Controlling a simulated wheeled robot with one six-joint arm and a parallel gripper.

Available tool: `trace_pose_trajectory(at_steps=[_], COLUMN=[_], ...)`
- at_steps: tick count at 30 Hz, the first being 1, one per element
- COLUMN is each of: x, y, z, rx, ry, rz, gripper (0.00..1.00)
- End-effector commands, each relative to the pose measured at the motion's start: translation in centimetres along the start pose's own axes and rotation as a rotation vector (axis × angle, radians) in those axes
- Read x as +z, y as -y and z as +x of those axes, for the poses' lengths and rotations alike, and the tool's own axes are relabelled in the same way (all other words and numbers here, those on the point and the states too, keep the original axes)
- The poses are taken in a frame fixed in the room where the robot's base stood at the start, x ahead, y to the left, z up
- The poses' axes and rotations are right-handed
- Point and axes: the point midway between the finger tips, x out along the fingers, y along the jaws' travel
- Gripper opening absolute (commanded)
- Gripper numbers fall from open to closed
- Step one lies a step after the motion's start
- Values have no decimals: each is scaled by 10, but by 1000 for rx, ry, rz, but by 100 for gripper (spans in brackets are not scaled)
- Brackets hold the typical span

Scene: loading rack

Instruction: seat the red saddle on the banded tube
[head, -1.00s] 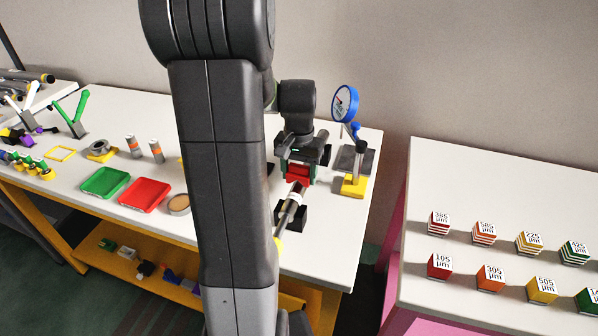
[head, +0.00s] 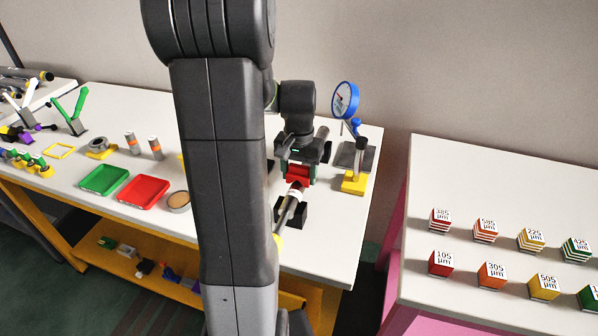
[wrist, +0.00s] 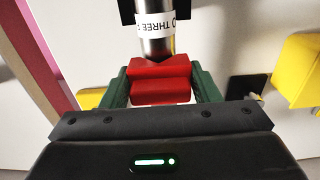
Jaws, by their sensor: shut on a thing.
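The red saddle (wrist: 160,82) is between the green fingers of my gripper (wrist: 160,92), which is shut on it. In the head view the saddle (head: 298,174) shows just below my gripper (head: 299,168). The banded tube (wrist: 157,38) has a white band with black lettering. It passes by the saddle's notched edge in the wrist view; I cannot tell whether they touch. In the head view the tube (head: 287,213) lies at a slant over a black support (head: 293,212), its upper part hidden by the saddle and gripper.
Green (head: 104,181) and red (head: 144,192) trays lie to the left. Labelled blocks stand on the right table (head: 470,207). My arm hides the table's middle.

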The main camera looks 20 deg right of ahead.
Motion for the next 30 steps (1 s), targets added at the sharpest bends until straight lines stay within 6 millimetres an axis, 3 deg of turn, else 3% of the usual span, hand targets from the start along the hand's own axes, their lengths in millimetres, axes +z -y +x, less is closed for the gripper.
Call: trace_pose_trajectory(at_steps=[9, 10, 13, 23, 26, 30], x=[0, 0, 0, 0, -1, -1], y=[0, 0, 0, 0, 0, 0], z=[5, 4, 4, 2, -7, -33], rx=[0, 0, 0, 0, -1, -2], ry=[0, 0, 0, 0, -3, -6], rz=[0, 0, 0, 0, 0, 0], gripper=[34, 62, 81, 81, 81, 81])
